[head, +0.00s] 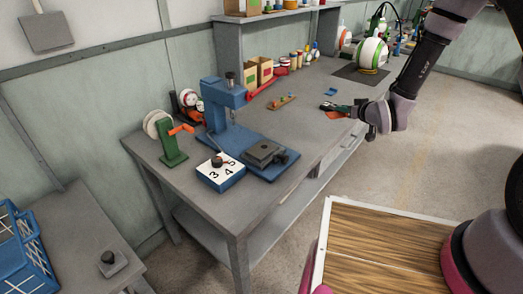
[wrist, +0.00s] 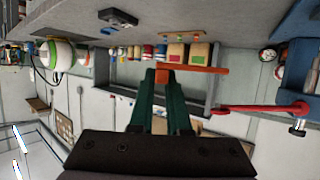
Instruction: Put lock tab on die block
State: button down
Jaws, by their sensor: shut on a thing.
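My gripper (head: 330,107) is shut on an orange tab (head: 338,114), held above the right part of the workbench. In the wrist view the orange tab (wrist: 208,70) is a flat strip across the dark green fingertips, sticking out to the right. I take it to be the lock tab. A dark grey block (head: 263,152) sits on the blue base of the press, well left of my gripper; it appears to be the die block. The block's top looks bare. The block cannot be made out in the wrist view.
The blue press column (head: 222,105) rises behind the block. A white-faced numbered box (head: 221,170) and a green stand with a reel (head: 171,145) are to its left. A wooden strip with pegs (head: 281,102) and a small blue piece (head: 331,92) lie on the bench (head: 300,125).

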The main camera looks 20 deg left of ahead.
jog(key=s+a+n+g+y, duration=0.2)
jog(key=s+a+n+y, duration=0.15)
jog(key=a, duration=0.75)
jog(key=n+g+y, duration=0.2)
jog(key=n+g, duration=0.2)
send_over(268, 143)
jog(key=shift+m, duration=0.25)
notch_tip(268, 143, down, 4)
jog(key=shift+f, duration=2.35)
jog(key=shift+f, duration=0.1)
jog(key=c, duration=0.9)
grip_release()
